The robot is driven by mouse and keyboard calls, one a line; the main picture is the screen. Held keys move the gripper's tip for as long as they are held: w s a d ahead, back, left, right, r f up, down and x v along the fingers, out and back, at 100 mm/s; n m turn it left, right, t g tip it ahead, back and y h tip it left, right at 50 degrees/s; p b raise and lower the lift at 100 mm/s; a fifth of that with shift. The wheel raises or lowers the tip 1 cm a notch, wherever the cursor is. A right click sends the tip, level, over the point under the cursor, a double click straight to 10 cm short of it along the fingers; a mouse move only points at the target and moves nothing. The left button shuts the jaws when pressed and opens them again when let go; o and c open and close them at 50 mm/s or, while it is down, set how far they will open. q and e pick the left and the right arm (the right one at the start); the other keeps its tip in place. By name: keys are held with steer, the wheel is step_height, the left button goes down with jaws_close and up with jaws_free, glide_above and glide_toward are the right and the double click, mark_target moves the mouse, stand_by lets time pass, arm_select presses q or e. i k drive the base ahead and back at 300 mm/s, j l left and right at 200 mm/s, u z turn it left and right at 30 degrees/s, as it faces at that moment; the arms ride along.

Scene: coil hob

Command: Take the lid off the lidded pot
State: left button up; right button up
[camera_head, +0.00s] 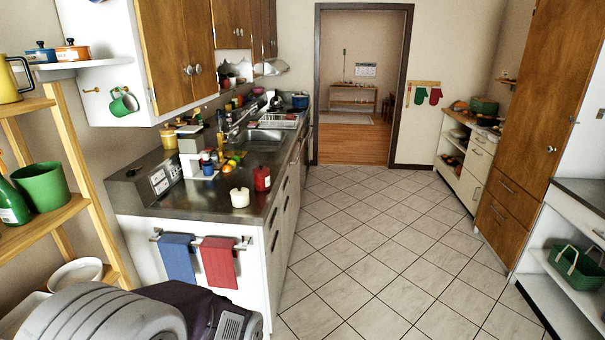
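Several pots are in view, and I cannot tell which one is the task's lidded pot. A small blue pot with a lid (40,53) and an orange pot with a dark lid (72,51) stand on the white shelf at upper left. A blue pot (300,101) stands at the far end of the left counter. A green pot (484,106) stands on the cabinet at right; its lid is too small to make out clearly. Neither of my grippers shows; only grey and dark parts of my body appear at the bottom left.
The left counter (215,200) holds a sink, a white lidded jar (240,197), a red canister (262,178) and fruit. A wooden shelf (50,225) stands close at left. A tall wooden cabinet (540,110) stands at right. The tiled floor (385,240) is clear up to the doorway.

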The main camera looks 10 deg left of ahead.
mark_target(239, 191)
steer(key=i+l+u, duration=0.15)
steer(key=i+u, duration=0.3)
steer(key=i, duration=0.2)
steer(key=i+l+u, duration=0.95)
steer(key=i, duration=0.2)
